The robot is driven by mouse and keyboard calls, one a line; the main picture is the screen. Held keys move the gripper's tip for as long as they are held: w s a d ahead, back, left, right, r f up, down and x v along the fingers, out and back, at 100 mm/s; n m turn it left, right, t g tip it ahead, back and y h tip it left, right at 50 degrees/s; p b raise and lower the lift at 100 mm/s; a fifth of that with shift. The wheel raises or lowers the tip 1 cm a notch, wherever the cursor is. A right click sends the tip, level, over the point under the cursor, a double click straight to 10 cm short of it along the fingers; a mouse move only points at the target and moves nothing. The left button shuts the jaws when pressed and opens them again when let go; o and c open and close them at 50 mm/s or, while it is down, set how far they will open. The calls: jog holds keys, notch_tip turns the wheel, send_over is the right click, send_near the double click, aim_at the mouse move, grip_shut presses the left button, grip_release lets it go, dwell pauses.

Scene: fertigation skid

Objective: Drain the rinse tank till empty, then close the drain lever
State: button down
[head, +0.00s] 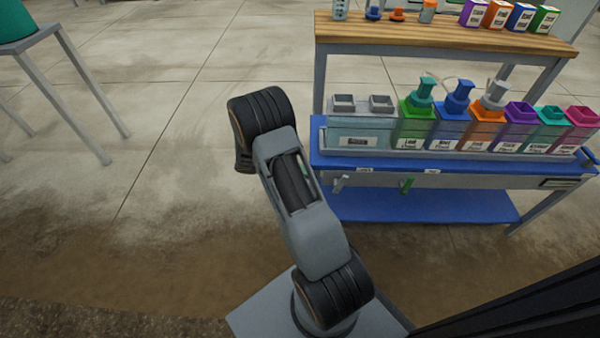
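A wide pale-blue translucent tank (360,133) with two square grey openings on top stands at the left end of the blue skid (330,161). Its label is too small to read, so I cannot confirm it is the rinse tank. Below it a small grey lever or valve (340,182) sticks out at a slant under the skid's front edge. A green lever (407,186) hangs roughly upright further right. I cannot tell whether either is open or closed, nor the tank's liquid level. My arm is folded left of the skid; my gripper is not in view.
Several coloured tanks, among them a green one (414,130) and an orange one (485,133), line the skid to the right. A wooden shelf (440,32) with small bottles and boxes stands behind. A teal container on a grey stand (50,38) is far left. The floor between is clear.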

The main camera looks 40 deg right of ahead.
aim_at(341, 179)
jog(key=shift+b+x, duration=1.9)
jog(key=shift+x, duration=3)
